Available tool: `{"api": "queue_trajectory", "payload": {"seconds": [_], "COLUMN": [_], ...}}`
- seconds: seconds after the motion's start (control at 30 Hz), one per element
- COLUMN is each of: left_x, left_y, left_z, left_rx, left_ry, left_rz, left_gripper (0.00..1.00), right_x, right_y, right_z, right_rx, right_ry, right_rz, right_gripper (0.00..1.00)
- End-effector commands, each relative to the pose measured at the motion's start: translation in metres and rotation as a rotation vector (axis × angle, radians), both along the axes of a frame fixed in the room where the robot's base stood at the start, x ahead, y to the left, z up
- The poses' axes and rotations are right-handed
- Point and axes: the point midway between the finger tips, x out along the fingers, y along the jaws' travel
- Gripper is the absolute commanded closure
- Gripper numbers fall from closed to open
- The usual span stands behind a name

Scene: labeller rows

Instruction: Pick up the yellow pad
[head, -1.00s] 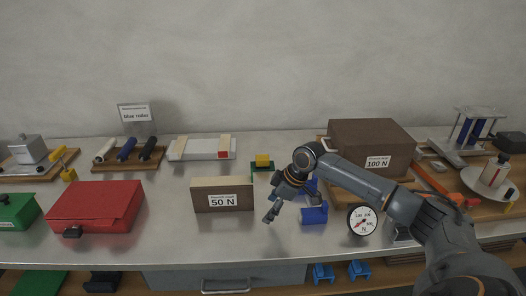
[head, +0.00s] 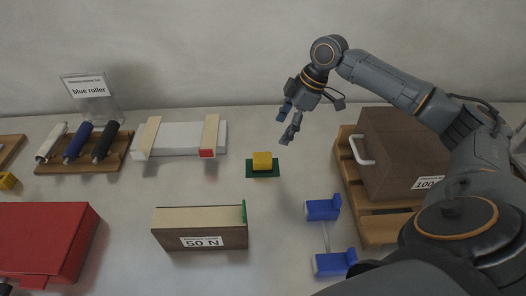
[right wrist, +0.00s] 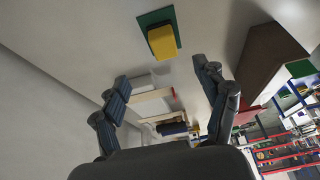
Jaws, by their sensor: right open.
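The yellow pad (head: 262,161) is a small yellow block on a dark green base (head: 248,171) on the metal table, near the middle of the head view. It also shows in the right wrist view (right wrist: 163,42), on its green base, beyond the fingertips. My right gripper (head: 287,124) is open and empty. It is above the table, up and to the right of the yellow pad in the head view, and apart from it. My left gripper is not in view.
The 50 N block (head: 200,229) stands in front of the pad. Blue brackets (head: 322,210) lie to the right, near a brown 100 N box (head: 385,150) on a wooden pallet. A white board with wooden strips (head: 180,138) is at left. Bare table surrounds the pad.

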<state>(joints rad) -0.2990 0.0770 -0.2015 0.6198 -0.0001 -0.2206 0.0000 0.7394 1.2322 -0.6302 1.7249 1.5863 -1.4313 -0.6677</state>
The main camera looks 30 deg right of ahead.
Motion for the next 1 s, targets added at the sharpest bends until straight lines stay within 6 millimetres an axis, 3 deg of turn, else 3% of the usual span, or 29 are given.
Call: {"api": "queue_trajectory", "payload": {"seconds": [0.33, 0.67, 1.0], "left_x": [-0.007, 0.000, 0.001], "left_y": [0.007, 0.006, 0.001], "left_z": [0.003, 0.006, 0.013], "left_rx": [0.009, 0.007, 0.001], "left_ry": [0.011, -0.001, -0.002], "left_rz": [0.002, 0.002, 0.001], "left_gripper": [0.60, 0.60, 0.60], "right_x": [0.013, 0.018, 0.028], "right_y": [0.022, 0.032, 0.050], "right_z": [-0.060, -0.080, -0.118], "right_rx": [0.002, 0.002, 0.000], "right_ry": [0.003, 0.001, 0.002], "right_rz": [0.000, 0.001, -0.001], "right_gripper": [0.26, 0.26, 0.26]}}
